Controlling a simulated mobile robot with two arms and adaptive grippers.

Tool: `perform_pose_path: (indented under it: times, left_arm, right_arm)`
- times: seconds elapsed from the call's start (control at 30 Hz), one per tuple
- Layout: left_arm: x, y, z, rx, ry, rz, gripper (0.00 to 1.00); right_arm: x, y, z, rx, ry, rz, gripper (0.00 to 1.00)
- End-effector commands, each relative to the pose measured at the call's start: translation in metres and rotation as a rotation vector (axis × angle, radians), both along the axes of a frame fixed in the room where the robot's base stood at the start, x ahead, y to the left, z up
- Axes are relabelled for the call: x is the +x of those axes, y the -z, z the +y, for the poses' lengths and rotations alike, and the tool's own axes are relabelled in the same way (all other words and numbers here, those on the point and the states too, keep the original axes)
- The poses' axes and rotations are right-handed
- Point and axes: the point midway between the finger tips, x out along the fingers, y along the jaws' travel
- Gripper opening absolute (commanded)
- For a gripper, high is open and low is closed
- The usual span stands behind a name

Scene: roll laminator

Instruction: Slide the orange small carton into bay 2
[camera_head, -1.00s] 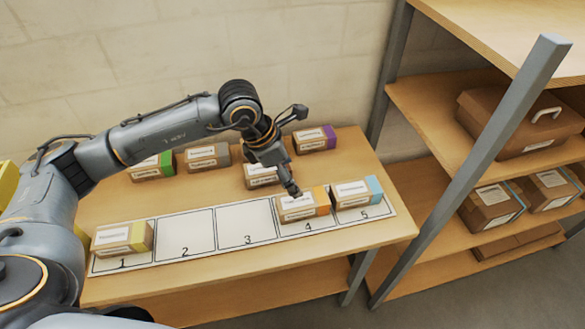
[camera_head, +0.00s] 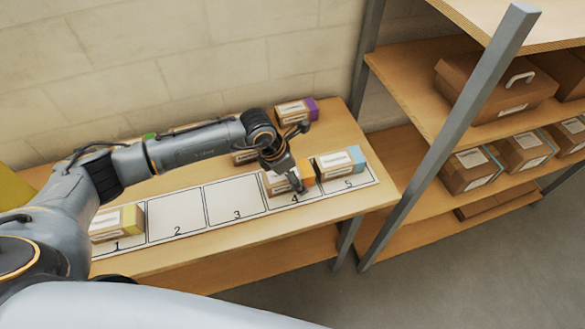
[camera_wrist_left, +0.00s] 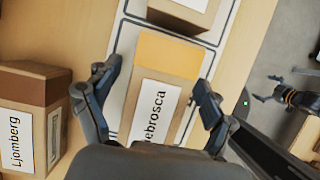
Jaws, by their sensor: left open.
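The orange small carton (camera_head: 306,171) stands in bay 4 of the white numbered strip, partly hidden by my left gripper. In the left wrist view the carton (camera_wrist_left: 168,56) shows its orange end and white label. My left gripper (camera_head: 296,188) is open over it. In the wrist view its fingers (camera_wrist_left: 154,82) are spread to either side of the carton; I cannot tell whether they touch it. Bay 2 (camera_head: 177,217) is empty. What looks like my right gripper (camera_wrist_left: 275,93) is small at the wrist view's right edge, its jaws unclear.
A yellow-ended carton (camera_head: 118,221) stands in bay 1 and a blue-ended carton (camera_head: 339,162) in bay 5. Bay 3 (camera_head: 235,203) is empty. A purple-ended carton (camera_head: 296,110) and a brown carton (camera_wrist_left: 38,115) stand behind the strip. A shelf post (camera_head: 450,135) rises at right.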

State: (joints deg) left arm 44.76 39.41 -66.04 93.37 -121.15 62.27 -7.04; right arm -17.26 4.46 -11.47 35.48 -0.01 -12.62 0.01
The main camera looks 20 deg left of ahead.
Motion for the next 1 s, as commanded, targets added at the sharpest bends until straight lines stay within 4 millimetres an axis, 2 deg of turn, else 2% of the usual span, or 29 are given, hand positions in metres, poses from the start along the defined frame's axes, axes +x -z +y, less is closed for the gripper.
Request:
perform_pose_path:
  times: [0.17,0.2,0.5,1.0]
  left_arm:
    - [0.000,0.000,0.000,0.000,0.000,0.000,0.83]
    - [0.000,0.000,0.000,0.000,0.000,0.000,0.79]
    - [0.000,0.000,0.000,0.000,0.000,0.000,0.20]
    - [-0.011,0.000,0.017,0.000,-0.001,0.000,0.20]
  right_arm:
    - [0.001,0.000,0.000,0.000,0.001,-0.002,1.00]
    - [0.001,0.000,0.000,0.000,0.001,-0.002,1.00]
    - [0.002,0.000,-0.002,-0.001,0.001,-0.003,1.00]
    - [0.002,-0.004,-0.003,-0.003,-0.001,-0.004,1.00]
